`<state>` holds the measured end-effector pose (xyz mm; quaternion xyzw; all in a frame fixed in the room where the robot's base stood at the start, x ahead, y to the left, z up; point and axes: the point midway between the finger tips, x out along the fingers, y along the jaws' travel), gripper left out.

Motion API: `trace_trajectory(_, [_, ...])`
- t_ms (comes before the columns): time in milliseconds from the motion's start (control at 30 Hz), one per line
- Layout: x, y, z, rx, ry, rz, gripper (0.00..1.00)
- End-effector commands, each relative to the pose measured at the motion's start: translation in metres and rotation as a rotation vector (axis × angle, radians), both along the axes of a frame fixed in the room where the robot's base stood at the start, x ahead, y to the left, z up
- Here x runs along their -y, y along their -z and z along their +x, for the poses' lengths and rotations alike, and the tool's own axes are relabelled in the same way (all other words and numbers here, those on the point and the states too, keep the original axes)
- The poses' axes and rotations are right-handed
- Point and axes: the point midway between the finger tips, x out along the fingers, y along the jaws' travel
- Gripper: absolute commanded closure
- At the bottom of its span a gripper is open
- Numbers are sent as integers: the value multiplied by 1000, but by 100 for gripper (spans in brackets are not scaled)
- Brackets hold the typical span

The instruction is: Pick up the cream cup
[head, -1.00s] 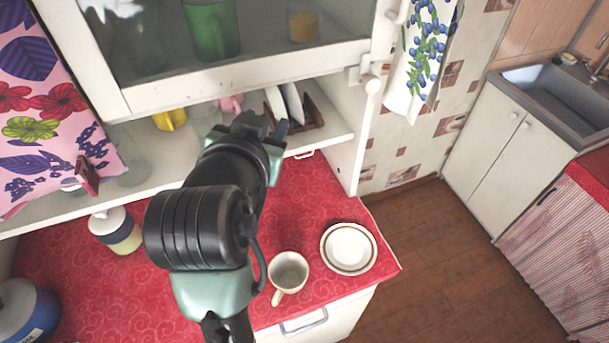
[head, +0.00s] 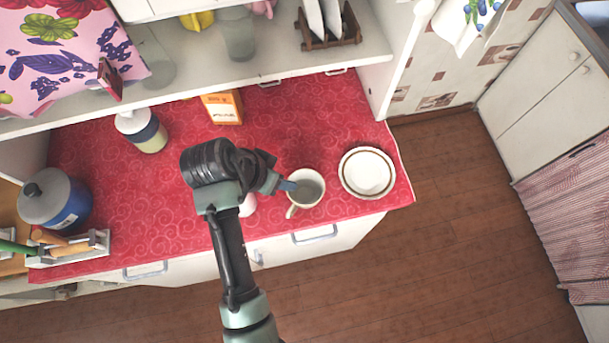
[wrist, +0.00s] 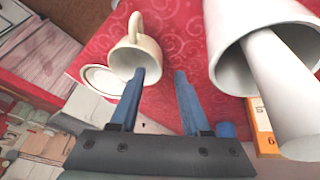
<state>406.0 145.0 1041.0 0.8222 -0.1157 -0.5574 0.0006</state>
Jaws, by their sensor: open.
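The cream cup (head: 306,190) stands upright on the red oilcloth, left of the plates, its handle toward the counter's front edge. My gripper (head: 287,185) is low beside the cup's left side in the head view. In the wrist view the cup (wrist: 139,57) is at upper left, its handle at the top. My open gripper (wrist: 160,76) has nothing between its blue fingers. The left finger's tip overlaps the cup's rim; I cannot tell whether it is inside the cup or in front of it. The right finger is clear of the cup.
White plates (head: 367,173) sit close to the cup's right. A white vessel (wrist: 228,68) holding a pale rod is close on the gripper's other side; my arm mostly hides it in the head view. An orange box (head: 222,108) stands farther back, beneath the shelf (head: 250,68).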

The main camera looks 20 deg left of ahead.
Motion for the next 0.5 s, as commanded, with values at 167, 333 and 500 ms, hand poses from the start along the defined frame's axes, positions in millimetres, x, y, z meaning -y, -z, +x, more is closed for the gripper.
trace_trajectory(167, [5,11,7,-3,1,-1,53])
trace_trajectory(333, [11,31,17,-3,1,-1,53])
trace_trajectory(500, [13,44,22,-1,0,0,53])
